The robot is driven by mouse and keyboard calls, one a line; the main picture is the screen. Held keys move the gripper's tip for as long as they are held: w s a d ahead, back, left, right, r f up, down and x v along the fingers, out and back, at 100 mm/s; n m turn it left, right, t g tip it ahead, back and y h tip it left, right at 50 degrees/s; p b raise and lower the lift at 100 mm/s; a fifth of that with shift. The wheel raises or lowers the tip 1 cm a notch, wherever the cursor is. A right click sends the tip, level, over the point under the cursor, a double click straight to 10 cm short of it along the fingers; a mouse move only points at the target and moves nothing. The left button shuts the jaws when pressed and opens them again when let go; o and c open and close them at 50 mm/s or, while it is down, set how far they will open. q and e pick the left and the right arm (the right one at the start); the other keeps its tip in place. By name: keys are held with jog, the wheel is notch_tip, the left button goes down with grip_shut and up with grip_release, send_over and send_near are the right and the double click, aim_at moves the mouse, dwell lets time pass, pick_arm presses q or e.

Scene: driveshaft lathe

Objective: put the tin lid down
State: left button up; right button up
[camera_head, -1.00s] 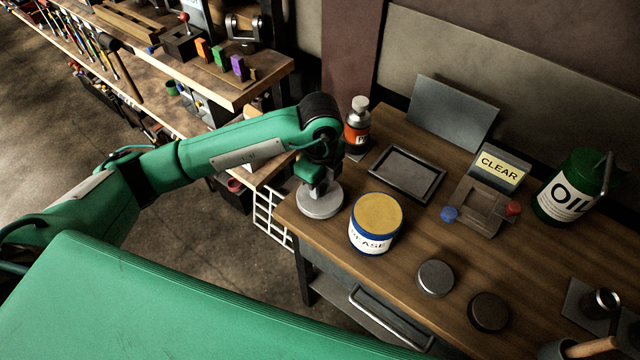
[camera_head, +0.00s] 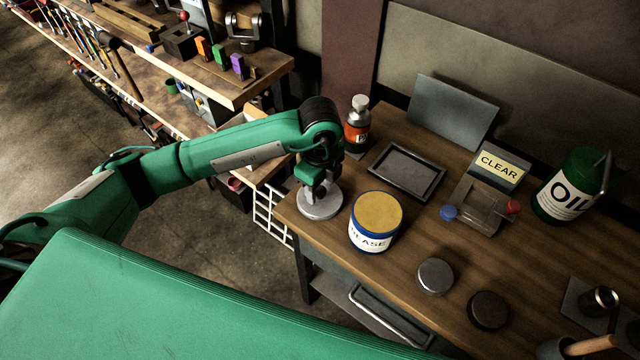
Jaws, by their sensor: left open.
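The tin lid (camera_head: 320,207) is a round, light grey disc at the left edge of the wooden workbench, beside the grease tin. It appears to lie flat on the bench top. My left gripper (camera_head: 319,193) points down right over the lid's middle; its jaws are open, and the fingertips hide part of the lid's top. The grease tin (camera_head: 375,234) is white and blue with an open top showing yellow grease. My right gripper is not in view.
A shallow black tray (camera_head: 407,172), a red-labelled bottle (camera_head: 358,124), a CLEAR sign block (camera_head: 499,166) and a green oil can (camera_head: 568,187) stand farther back. Bare wood shows right of the grease tin.

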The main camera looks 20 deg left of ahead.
aim_at(321, 189)
pick_arm(q)
notch_tip(321, 189, up, 7)
jog(key=shift+w+r+b, duration=0.1)
jog(key=shift+b, duration=0.65)
notch_tip(321, 189, up, 5)
jog(key=shift+f, duration=0.15)
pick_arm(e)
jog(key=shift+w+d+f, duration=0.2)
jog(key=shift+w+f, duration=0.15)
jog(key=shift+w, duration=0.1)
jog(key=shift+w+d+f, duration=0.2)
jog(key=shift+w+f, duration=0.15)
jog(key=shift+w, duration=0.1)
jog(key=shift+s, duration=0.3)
